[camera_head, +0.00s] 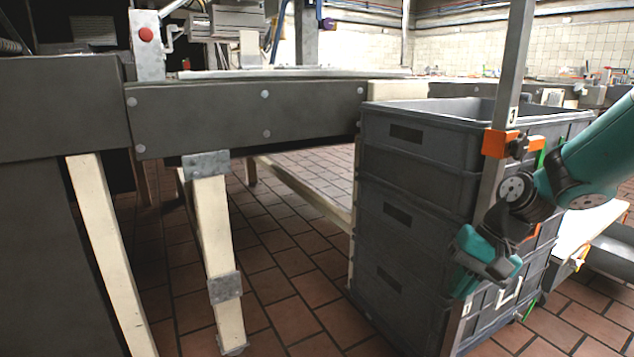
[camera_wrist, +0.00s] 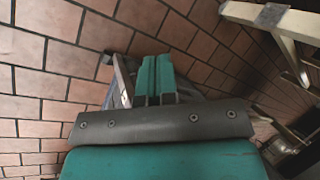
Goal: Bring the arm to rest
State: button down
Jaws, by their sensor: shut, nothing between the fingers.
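My arm reaches in from the right edge in the head view, teal with dark joints, and bends downward at the wrist. My gripper (camera_head: 466,287) hangs low in front of the stacked grey crates and the metal post, partly hidden by its own wrist. In the wrist view my gripper (camera_wrist: 155,62) shows two teal fingers side by side, closed together, with nothing between them. Brick-coloured floor tiles (camera_wrist: 48,92) lie beyond the fingertips. I cannot tell whether the gripper touches the crates or the post.
The stack of grey crates (camera_head: 398,222) stands right of centre, with an upright metal post (camera_head: 518,60) carrying an orange clamp (camera_head: 497,143). A dark-sided conveyor table (camera_head: 230,118) on cream legs (camera_head: 214,240) fills the left. Tiled floor (camera_head: 290,290) is clear between table and crates.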

jog(key=s+a+r+n+p, duration=0.1)
jog(key=s+a+r+n, duration=0.35)
jog(key=s, duration=0.25)
jog(key=s+a+r+n+h+p, duration=0.1)
jog(key=s+a+r+n+p, duration=0.1)
jog(key=s+a+r+n, duration=0.4)
jog(key=s+a+r+n+p, duration=0.1)
jog(key=s+a+r+n, duration=0.15)
jog(key=s, duration=0.55)
notch_tip(320, 180, up, 38)
jog(key=m+p, duration=0.1)
jog(key=p, duration=3.6)
jog(key=shift+w+a+r+p, duration=0.15)
jog(key=shift+w+a+p, duration=0.1)
jog(key=shift+w+p, duration=0.2)
